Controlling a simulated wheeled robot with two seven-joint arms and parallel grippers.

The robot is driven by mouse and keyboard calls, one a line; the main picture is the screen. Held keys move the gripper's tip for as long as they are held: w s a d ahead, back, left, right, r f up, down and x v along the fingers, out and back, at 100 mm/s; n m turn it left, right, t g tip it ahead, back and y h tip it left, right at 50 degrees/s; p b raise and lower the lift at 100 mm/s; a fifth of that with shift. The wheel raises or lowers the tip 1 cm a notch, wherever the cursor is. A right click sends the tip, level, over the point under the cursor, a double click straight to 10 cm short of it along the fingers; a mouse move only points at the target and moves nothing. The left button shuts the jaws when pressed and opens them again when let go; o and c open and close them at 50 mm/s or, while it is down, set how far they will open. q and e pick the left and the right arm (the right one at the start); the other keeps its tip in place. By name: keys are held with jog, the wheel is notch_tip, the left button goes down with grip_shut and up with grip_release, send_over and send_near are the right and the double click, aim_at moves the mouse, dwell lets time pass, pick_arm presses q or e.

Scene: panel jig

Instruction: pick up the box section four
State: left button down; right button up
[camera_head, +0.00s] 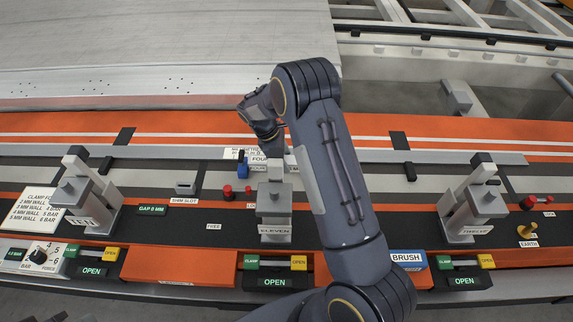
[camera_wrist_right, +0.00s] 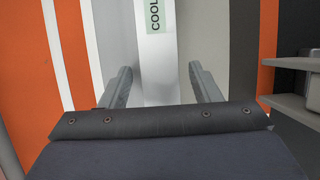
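In the right wrist view, a pale bar with a "COOL" label (camera_wrist_right: 158,60) runs between the two spread fingers of the right gripper (camera_wrist_right: 161,85). A gap shows on each side, so the gripper is open and empty. My left gripper is not in view.
The clamp marked "ELEVEN" (camera_head: 274,208) stands just in front of the box section. Similar clamps stand left (camera_head: 88,200) and right (camera_head: 470,207). Red knobs (camera_head: 228,191) and a blue-bodied part (camera_head: 242,168) sit nearby. A large pale panel (camera_head: 150,50) fills the back left.

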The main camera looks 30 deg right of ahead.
jog(key=c, duration=1.1)
jog(key=shift+o, duration=0.2)
notch_tip(320, 180, up, 10)
jog(key=p, duration=0.6)
jog(key=shift+p, duration=0.35)
